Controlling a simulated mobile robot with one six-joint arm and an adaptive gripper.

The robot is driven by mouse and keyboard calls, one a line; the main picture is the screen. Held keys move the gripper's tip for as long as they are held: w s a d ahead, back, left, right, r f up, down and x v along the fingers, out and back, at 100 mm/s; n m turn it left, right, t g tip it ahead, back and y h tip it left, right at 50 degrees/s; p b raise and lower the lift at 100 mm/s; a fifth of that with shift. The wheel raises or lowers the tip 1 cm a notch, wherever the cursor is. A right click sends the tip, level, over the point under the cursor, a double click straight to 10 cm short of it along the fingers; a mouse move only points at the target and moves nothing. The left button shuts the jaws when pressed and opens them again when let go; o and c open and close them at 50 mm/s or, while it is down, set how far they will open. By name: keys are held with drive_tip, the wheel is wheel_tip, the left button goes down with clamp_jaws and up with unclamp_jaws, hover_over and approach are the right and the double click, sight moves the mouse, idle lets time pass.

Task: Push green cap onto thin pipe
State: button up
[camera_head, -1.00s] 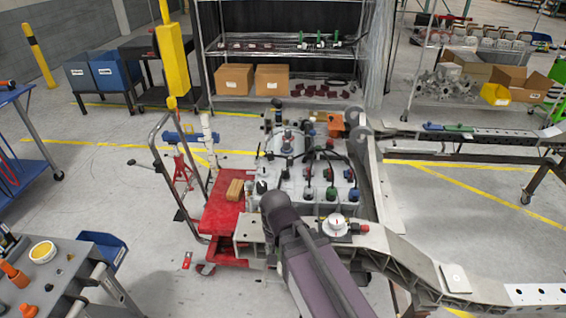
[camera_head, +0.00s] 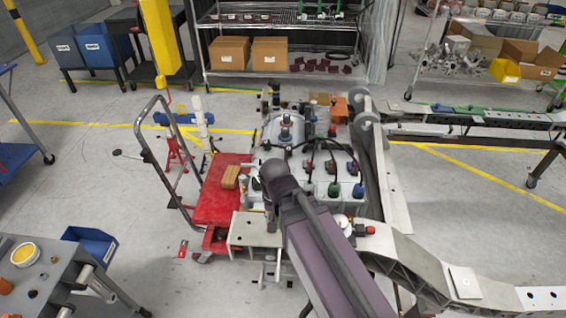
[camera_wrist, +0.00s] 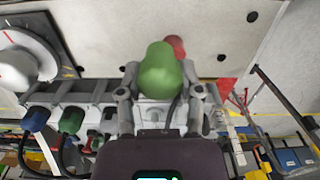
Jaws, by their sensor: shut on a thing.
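My gripper (camera_wrist: 160,82) is shut on a green cap (camera_wrist: 159,72), whose rounded end faces the wrist camera. A red part (camera_wrist: 175,47) shows just behind and to the right of the green cap; I cannot tell whether they touch. I cannot make out the thin pipe: in the wrist view the cap and fingers may cover it. In the head view my arm hides the gripper and the cap above the fixture's front edge.
The grey unit in the fixture carries a green connector (camera_head: 334,188), a blue connector (camera_head: 358,191) and black cables. A white round dial (camera_wrist: 18,65) sits at left in the wrist view. A red cart (camera_head: 218,198) stands left of the fixture, holding a tan block (camera_head: 230,177).

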drive_tip(key=shift+w, duration=0.1)
idle(0.3)
drive_tip(key=shift+w+r, duration=0.2)
drive_tip(key=shift+w, duration=0.35)
drive_tip(key=w+r+m+p, duration=0.1)
drive_tip(key=w, duration=0.4)
drive_tip(key=w+d+r+m+p, duration=0.1)
drive_tip(key=w+p, duration=0.1)
drive_tip(key=w, duration=0.3)
drive_tip(key=w+r+m+p, duration=0.1)
drive_tip(key=w+r, duration=0.1)
drive_tip(key=w, duration=0.3)
drive_tip(key=shift+w+d+m, duration=0.3)
drive_tip(key=shift+d, duration=0.05)
drive_tip(key=shift+f, duration=0.2)
drive_tip(key=shift+f+b, duration=1.95)
drive_tip(key=shift+f, duration=0.05)
drive_tip(key=shift+f+b, duration=0.25)
drive_tip(key=shift+b, duration=0.05)
drive_tip(key=shift+f+b, duration=0.7)
drive_tip(key=shift+f+b, duration=0.6)
